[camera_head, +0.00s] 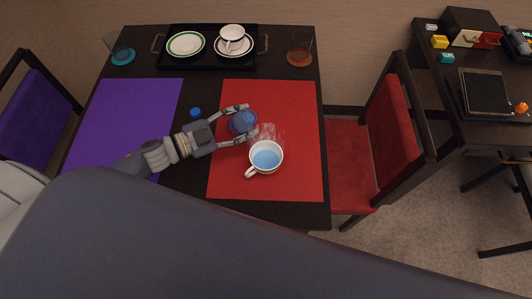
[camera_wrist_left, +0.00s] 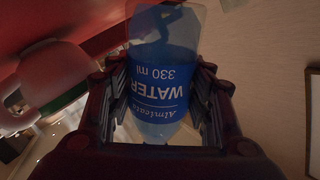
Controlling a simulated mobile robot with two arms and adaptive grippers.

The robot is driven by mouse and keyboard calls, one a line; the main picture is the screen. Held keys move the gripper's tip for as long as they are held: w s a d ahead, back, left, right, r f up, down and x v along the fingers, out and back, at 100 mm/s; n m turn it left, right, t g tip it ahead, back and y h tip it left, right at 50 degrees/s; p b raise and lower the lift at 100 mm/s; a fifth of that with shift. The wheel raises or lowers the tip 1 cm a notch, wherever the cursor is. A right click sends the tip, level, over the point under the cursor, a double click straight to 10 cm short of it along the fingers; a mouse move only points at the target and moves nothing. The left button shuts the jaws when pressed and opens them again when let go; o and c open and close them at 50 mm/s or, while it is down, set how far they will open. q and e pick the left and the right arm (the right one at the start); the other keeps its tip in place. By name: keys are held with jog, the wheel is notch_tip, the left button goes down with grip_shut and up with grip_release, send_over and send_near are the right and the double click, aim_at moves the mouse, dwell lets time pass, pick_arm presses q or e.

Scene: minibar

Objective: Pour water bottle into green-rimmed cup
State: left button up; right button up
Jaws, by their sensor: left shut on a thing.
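My left gripper (camera_head: 240,127) reaches in over the red mat (camera_head: 230,185) and is shut on the water bottle (camera_head: 242,121), a clear bottle with a blue label. The left wrist view also shows the bottle (camera_wrist_left: 162,85) between both fingers, its label text upside down and blue water inside. The bottle is tilted, its clear end toward the white cup (camera_head: 266,158). That cup stands upright on the red mat with blue liquid in it. Its thin rim line looks dark; I cannot tell if it is green. My right gripper is not in view.
A blue cap (camera_head: 195,112) lies on the dark table left of my gripper. A black tray (camera_head: 207,63) at the back holds a green-rimmed plate (camera_head: 186,44) and another cup (camera_head: 232,36). Glasses stand at both back corners. A red chair (camera_head: 390,128) is at the right.

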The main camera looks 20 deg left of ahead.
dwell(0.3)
pick_arm(q)
jog(key=shift+d+m, duration=0.1)
jog(key=shift+m, duration=0.3)
dwell(0.6)
jog(key=shift+f+m+b, duration=0.15)
jog(key=shift+m+b, duration=0.35)
jog(key=shift+b, duration=0.1)
dwell(0.8)
jog(key=shift+w+a+f+m+b, duration=0.15)
jog(key=shift+a+m+b, duration=0.1)
jog(key=shift+m+b, duration=0.15)
dwell(0.7)
jog(key=shift+w+a+f+m+y+b, duration=0.1)
jog(key=shift+w+a+m+y+b, duration=0.1)
jog(key=shift+m+y+b, duration=0.3)
dwell(1.0)
jog(key=shift+w+a+f+m+b, duration=0.2)
jog(key=shift+a+f+m+b, duration=0.2)
jog(key=shift+m+b, duration=0.6)
dwell(1.7)
